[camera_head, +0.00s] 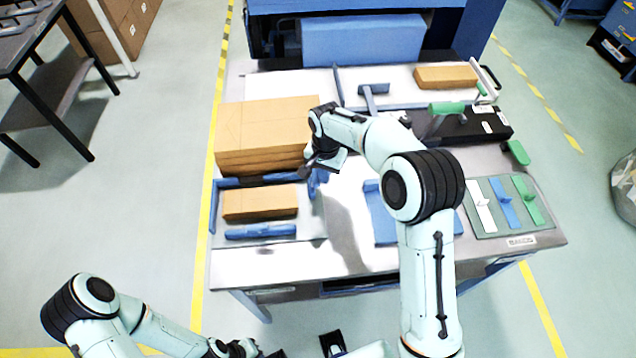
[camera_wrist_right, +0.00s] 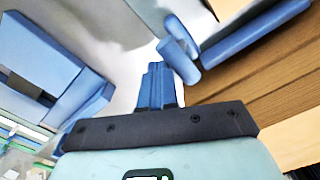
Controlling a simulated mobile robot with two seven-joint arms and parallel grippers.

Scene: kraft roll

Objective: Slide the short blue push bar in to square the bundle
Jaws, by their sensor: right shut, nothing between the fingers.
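The kraft bundle (camera_head: 260,203) lies low in a blue-edged bay at the front left of the table. The short blue push bar (camera_head: 316,184) stands at its right side, partly hidden by my right gripper. In the right wrist view the bar (camera_wrist_right: 255,32) has a round blue handle (camera_wrist_right: 180,48) and lies close to a brown stack edge (camera_wrist_right: 275,80). My right gripper (camera_head: 314,170) is shut and empty, above and beside the bar; its closed fingers (camera_wrist_right: 158,82) point toward the handle. Contact is unclear. My left gripper (camera_head: 243,348) is low at the front, its fingers unclear.
A longer blue bar (camera_head: 260,231) lies along the bundle's front. A taller kraft stack (camera_head: 265,135) stands behind it. A green mat (camera_head: 484,224) holds white, blue and green tools. The table's front strip is clear.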

